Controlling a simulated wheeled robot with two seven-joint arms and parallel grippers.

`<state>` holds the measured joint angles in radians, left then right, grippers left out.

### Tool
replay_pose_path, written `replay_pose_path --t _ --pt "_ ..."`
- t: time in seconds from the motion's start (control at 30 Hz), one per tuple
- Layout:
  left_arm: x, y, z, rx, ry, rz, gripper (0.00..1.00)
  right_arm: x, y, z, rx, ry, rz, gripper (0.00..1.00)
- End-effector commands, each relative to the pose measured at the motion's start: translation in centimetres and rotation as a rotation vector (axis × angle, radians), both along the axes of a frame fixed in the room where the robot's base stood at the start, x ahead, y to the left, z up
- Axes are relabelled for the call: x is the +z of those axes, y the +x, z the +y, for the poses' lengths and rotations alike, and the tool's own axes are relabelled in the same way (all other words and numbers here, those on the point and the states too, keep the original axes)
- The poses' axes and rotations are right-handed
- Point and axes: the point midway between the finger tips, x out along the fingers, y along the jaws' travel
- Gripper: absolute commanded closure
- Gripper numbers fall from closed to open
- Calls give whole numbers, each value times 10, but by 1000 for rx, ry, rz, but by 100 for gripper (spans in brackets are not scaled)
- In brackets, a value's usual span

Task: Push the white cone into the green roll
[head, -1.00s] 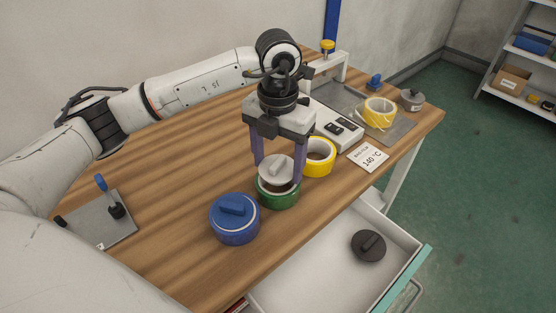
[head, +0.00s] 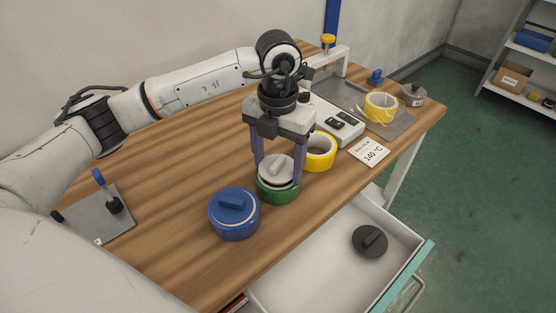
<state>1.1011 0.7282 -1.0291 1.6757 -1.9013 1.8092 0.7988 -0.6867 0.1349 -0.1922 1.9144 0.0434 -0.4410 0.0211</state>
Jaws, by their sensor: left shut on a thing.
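The white cone (head: 268,174) is a pale disc with a ridge handle on top. My left gripper (head: 277,172) points down with its two purple fingers on either side of the cone and is shut on it. The green roll (head: 278,196) stands flat on the table directly under the cone. The cone sits over the roll's top opening and hides most of it. A thin dark gap shows at the front between cone and roll, so how deep it sits cannot be told. My right gripper is not in view.
A blue roll (head: 234,222) with a blue cone stands just left of the green roll. A yellow roll (head: 319,152) is close behind on the right. An open drawer (head: 310,271) holds a black cone (head: 370,241). The table's left middle is clear.

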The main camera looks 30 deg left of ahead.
Motion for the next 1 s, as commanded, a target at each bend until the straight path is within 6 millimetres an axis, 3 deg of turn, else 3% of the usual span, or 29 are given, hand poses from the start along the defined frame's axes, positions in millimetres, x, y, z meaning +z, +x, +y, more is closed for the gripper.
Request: replay_pose_path --t 0.73,0.77,0.8,0.87,1.0 --pt "-11 -1 0 0 1 4 57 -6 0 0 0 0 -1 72" --pt "-12 -1 0 0 1 5 32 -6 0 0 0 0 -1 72" --pt "-12 -1 0 0 1 5 25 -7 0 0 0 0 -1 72" --pt "-13 -1 0 0 1 6 15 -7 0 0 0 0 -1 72" --pt "-13 -2 1 2 3 8 14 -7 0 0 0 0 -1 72"
